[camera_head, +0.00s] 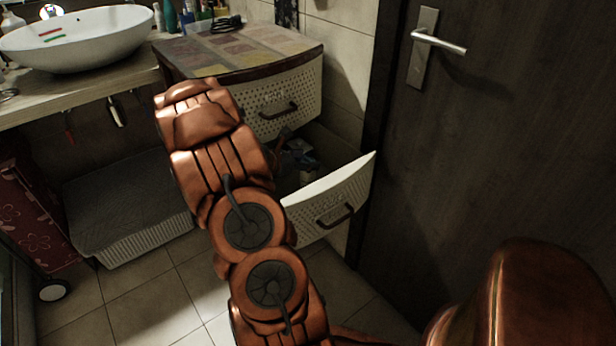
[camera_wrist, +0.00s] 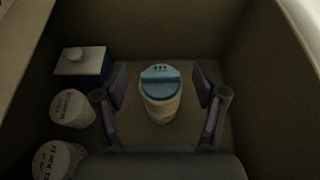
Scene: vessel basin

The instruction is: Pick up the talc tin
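The talc tin (camera_wrist: 161,96) appears to be the pale, rounded container with a blue perforated top. In the wrist view it stands upright on the drawer floor. My gripper (camera_wrist: 161,101) is open, with one dark finger pad on each side of the tin and gaps visible on both sides. The tin is not clearly made out in the head view, where my arm hides much of the drawer's inside.
The open lower drawer (camera_head: 335,204) has walls close around. A dark door (camera_head: 500,150) stands right.

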